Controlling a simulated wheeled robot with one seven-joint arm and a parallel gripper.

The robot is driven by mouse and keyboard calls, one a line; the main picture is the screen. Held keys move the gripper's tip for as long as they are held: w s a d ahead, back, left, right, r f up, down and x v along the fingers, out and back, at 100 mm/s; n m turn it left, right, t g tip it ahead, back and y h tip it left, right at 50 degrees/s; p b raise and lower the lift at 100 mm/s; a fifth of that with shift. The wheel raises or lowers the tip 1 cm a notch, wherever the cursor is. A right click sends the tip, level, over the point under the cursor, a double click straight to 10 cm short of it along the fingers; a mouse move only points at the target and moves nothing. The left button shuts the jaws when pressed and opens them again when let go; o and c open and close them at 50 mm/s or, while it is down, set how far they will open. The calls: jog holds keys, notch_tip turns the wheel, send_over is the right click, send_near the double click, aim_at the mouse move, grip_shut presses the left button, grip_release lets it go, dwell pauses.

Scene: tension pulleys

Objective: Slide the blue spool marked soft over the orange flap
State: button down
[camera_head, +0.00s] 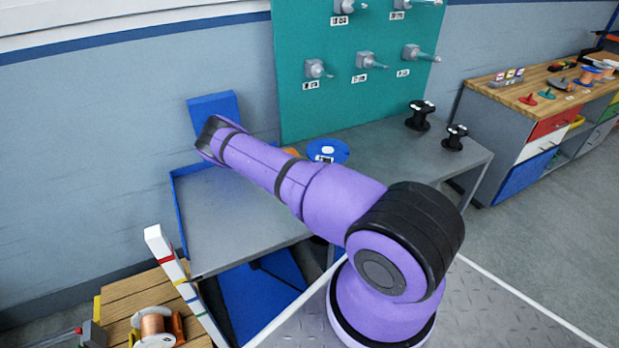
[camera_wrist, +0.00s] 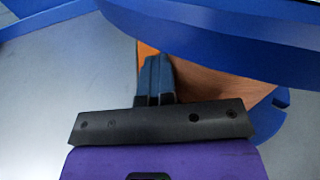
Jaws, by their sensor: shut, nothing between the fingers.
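A blue spool (camera_head: 328,151) with white markings, too small to read, is on the grey table behind my arm. In the wrist view a wide blue flange (camera_wrist: 215,40) crosses the top right, with a copper-brown winding (camera_wrist: 235,85) below it. A small orange piece (camera_head: 292,152) shows beside the spool's left; orange also shows in the wrist view (camera_wrist: 146,50), just behind my fingertips. I cannot tell whether it is the flap. My gripper (camera_wrist: 155,62) is shut and empty, close beside the winding; contact is unclear. My arm hides it in the head view.
The grey table (camera_head: 225,225) has free room at front left, with a blue edge strip. Two black spools (camera_head: 419,115) (camera_head: 456,137) stand at its right. A teal pegboard (camera_head: 310,105) with several pegs rises behind. A copper spool (camera_head: 157,328) sits on a wooden surface at lower left.

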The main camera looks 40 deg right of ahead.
jog(key=shift+s+d, duration=0.2)
jog(key=shift+d, duration=0.4)
jog(key=shift+d, duration=0.1)
jog(key=shift+s+d, duration=0.4)
jog(key=shift+d, duration=0.85)
jog(key=shift+s+d, duration=0.45)
jog(key=shift+d, duration=0.75)
jog(key=shift+s+d, duration=0.4)
jog(key=shift+d, duration=0.85)
jog(key=shift+s+d, duration=0.25)
jog(key=shift+d, duration=0.45)
jog(key=shift+w+a, duration=0.25)
jog(key=shift+a, duration=0.45)
jog(key=shift+w+a, duration=0.25)
jog(key=shift+a, duration=0.5)
jog(key=shift+w+a, duration=0.25)
jog(key=shift+a, duration=0.45)
jog(key=shift+s+d+f+v, duration=0.1)
jog(key=shift+d+f+v, duration=0.15)
jog(key=shift+v, duration=1.75)
jog(key=shift+s+d+f+v, duration=0.1)
jog(key=shift+f+v, duration=0.1)
jog(key=shift+v, duration=1.8)
jog(key=shift+s+d+f+v, duration=0.15)
jog(key=shift+d+f+v, duration=0.1)
jog(key=shift+v, duration=1.75)
jog(key=shift+w+r, duration=0.1)
jog(key=shift+w, duration=0.05)
